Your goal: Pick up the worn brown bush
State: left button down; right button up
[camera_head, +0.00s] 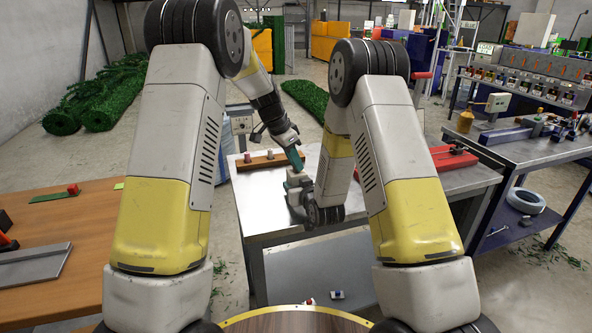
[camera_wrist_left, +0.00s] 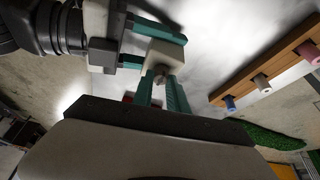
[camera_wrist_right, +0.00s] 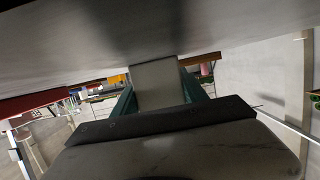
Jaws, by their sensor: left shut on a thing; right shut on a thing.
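My left gripper (camera_wrist_left: 162,92) is shut on a small brownish-grey piece (camera_wrist_left: 158,77) at the face of a pale block (camera_wrist_left: 164,55). The piece may be the worn brown bush, but it is mostly hidden. My right gripper (camera_wrist_right: 158,92) is shut on the pale block (camera_wrist_right: 158,83), its teal fingers on either side. In the head view, the left gripper (camera_head: 294,158) and right gripper (camera_head: 299,186) meet above the metal table. A wooden rack (camera_wrist_left: 275,65) beside them holds a blue bush (camera_wrist_left: 229,102), a brown bush (camera_wrist_left: 260,80) and a pink bush (camera_wrist_left: 308,53).
The metal table (camera_head: 262,205) has bare surface around the grippers. The wooden rack (camera_head: 262,163) is at its back left, and a red tool (camera_head: 452,158) is on its right. A brown table (camera_head: 60,230) stands at the left and a cluttered bench (camera_head: 520,150) at the right.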

pick_arm(q)
jog(key=shift+r, duration=0.15)
notch_tip(320, 180, up, 10)
dwell(0.3)
pick_arm(e)
jog(key=o, duration=1.7)
jog(key=shift+c, duration=0.2)
